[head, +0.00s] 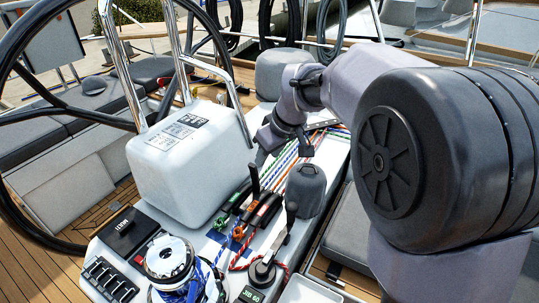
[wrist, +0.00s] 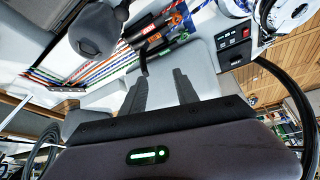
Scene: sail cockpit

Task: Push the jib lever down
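A bank of rope clutches (head: 262,212) with black levers and green, orange and red parts sits on the white console. One black lever (head: 254,180) stands upright there; the others lie flat. I cannot read which label is the jib's. In the wrist view the clutches (wrist: 158,38) show at the top, with a raised lever (wrist: 142,66) just beyond my fingers. My gripper (head: 284,153) is above and behind the clutches, pointing down, apart from the lever. In the wrist view its two fingers (wrist: 161,90) are spread with nothing between them.
A dark grey covered winch (head: 306,190) stands right of the clutches. A white box (head: 190,160) stands left of them. A chrome winch (head: 170,260) with blue rope and a winch handle (head: 278,240) are in front. Coloured ropes (head: 290,165) run behind the clutches.

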